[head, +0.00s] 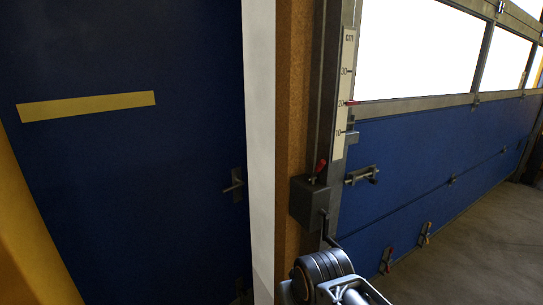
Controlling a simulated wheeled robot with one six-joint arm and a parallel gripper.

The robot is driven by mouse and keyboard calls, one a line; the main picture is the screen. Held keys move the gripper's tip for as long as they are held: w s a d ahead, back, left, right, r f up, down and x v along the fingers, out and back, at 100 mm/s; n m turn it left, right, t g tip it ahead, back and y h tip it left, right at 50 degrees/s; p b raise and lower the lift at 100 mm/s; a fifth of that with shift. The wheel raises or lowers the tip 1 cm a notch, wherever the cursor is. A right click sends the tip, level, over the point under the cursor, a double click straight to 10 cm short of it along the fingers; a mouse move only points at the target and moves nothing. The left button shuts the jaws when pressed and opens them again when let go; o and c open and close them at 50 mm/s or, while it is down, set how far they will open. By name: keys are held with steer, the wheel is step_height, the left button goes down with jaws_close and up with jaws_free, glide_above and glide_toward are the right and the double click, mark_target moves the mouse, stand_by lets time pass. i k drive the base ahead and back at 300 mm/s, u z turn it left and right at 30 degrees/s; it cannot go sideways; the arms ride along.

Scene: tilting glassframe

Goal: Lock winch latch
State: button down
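The winch (308,201) is a grey box fixed low on the vertical post beside the glass frame. Its latch (320,167) is a small lever with a red tip, standing up and tilted slightly right on top of the box. A dark crank arm (325,222) hangs from the front of the box, its lower end passing behind my arm. My arm's dark ringed joint and grey links fill the bottom centre, below the winch. My gripper's fingers do not show. I cannot tell whether the latch is engaged.
A scale (345,80) with a red pointer runs up the post. A metal bolt (361,175) sits on the blue panel right of the winch. A blue door (130,160) stands left. Bare floor (490,235) lies right.

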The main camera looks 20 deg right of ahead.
mark_target(319, 167)
steer(key=u, duration=0.6)
steer(key=i, duration=1.15)
steer(key=z, duration=0.15)
